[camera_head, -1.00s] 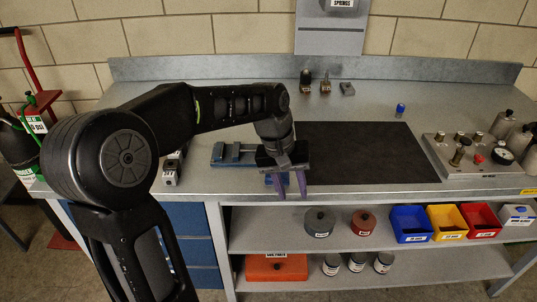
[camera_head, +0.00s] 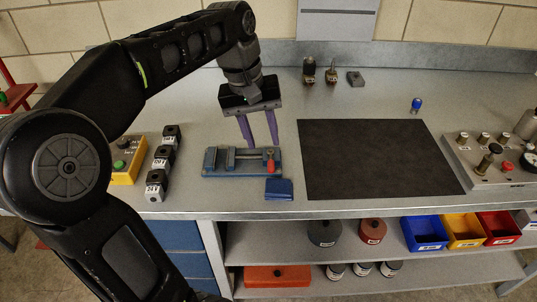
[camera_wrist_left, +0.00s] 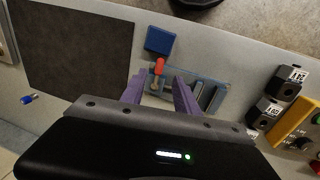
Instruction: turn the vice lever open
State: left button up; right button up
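The vice (camera_head: 212,163) is a small blue and grey block with rails, lying flat on the grey bench left of the dark mat. Its lever (camera_head: 270,160) has a red-orange grip and stands at the vice's right end. A blue block (camera_head: 279,189) is just in front of that end. My left gripper (camera_head: 262,143) has purple fingers, spread apart with nothing between them, and is above and behind the lever. In the left wrist view, the lever (camera_wrist_left: 159,67) shows just beyond the gap between the fingertips (camera_wrist_left: 157,80), without clear contact. My right gripper is out of view.
Black labelled blocks (camera_head: 163,160) and a yellow button box (camera_head: 127,165) stand left of the vice. The dark mat (camera_head: 375,160) is bare. A gauge panel (camera_head: 480,165) is at the right. Small fittings (camera_head: 331,73) stand at the back.

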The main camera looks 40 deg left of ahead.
aim_at(271, 166)
pick_arm(q)
jog(key=shift+w+d+f+b, duration=0.1)
jog(key=shift+w+d+f, duration=0.1)
jog(key=shift+f, duration=1.1)
jog(key=shift+w+d+f+b, duration=0.1)
jog(key=shift+w+d+f, duration=0.1)
jog(key=shift+f, duration=1.1)
jog(key=shift+w+d+f+b, duration=0.1)
jog(key=shift+d+f, duration=0.1)
jog(key=shift+f, duration=1.1)
jog(key=shift+c, duration=0.6)
grip_shut()
